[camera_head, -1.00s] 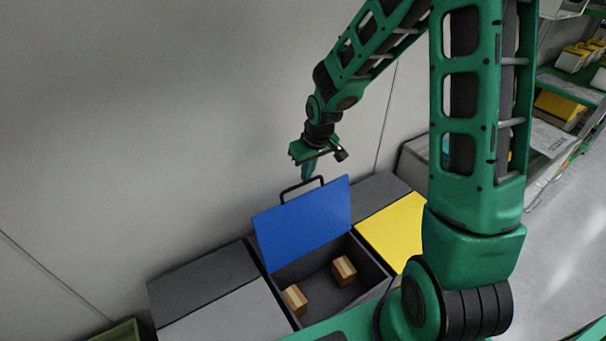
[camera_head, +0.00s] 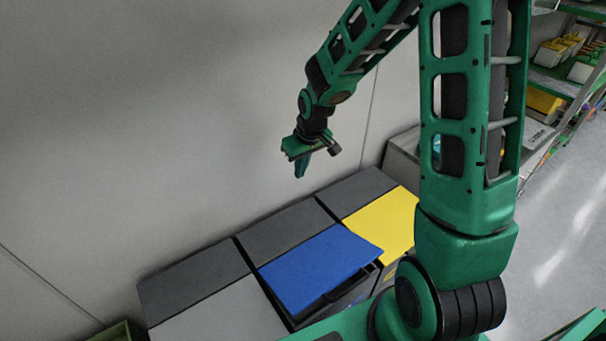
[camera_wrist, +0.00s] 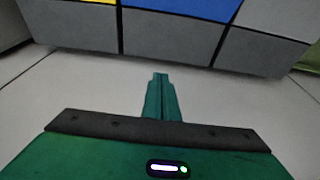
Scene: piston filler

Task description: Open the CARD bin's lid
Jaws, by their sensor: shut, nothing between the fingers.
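The blue lid (camera_head: 318,265) lies almost flat over the middle bin, its front edge a little raised above the dark bin body (camera_head: 352,297). A dark handle (camera_head: 340,290) shows at the lid's front edge. No label is readable, so I cannot confirm from lettering that this is the CARD bin. The bin's inside is mostly hidden. My gripper (camera_head: 302,172) is shut and empty, above and behind the bins near the wall, apart from the lid. In the wrist view, the closed fingers (camera_wrist: 160,80) point toward the bins, and the blue lid (camera_wrist: 190,8) is at the top.
A yellow lid (camera_head: 385,222) is to the right of the blue one, and a light grey lid (camera_head: 220,315) is to the left. Dark grey panels (camera_head: 290,232) run behind them along the wall (camera_head: 150,110). Shelves (camera_head: 560,80) stand at the far right.

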